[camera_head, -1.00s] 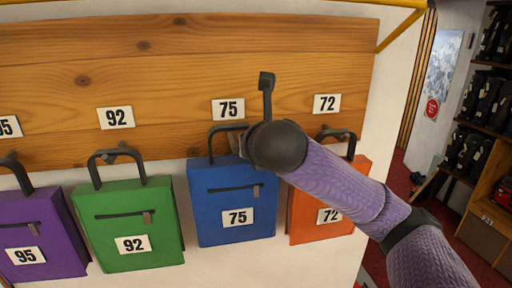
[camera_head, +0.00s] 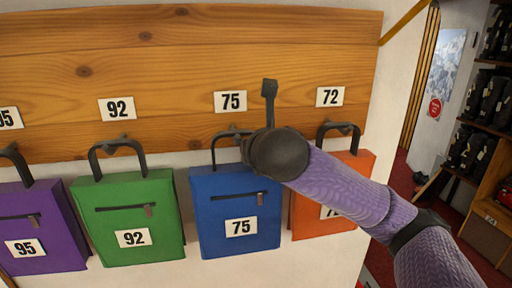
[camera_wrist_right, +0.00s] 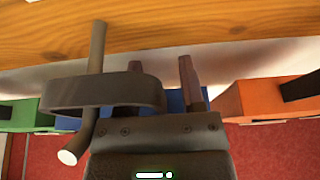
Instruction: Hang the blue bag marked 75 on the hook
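The blue bag marked 75 (camera_head: 236,205) is upright against the wall below the wooden board's 75 label (camera_head: 230,101). Its dark handle (camera_head: 216,150) shows in the wrist view as a loop (camera_wrist_right: 85,93) around the rod-like hook (camera_wrist_right: 96,55). The hook (camera_head: 234,129) is mostly hidden behind the handle and my wrist in the head view. My right gripper (camera_wrist_right: 162,78) is at the handle's right side; its fingers are apart, with the handle's right end close to the left finger. In the head view my wrist hides the fingers. My left gripper is out of view.
A green bag marked 92 (camera_head: 130,210) hangs to the left, with a purple bag marked 95 (camera_head: 30,222) beyond it. An orange bag (camera_head: 340,178) hangs close on the right, partly behind my arm. Boot shelves (camera_head: 480,150) stand at far right.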

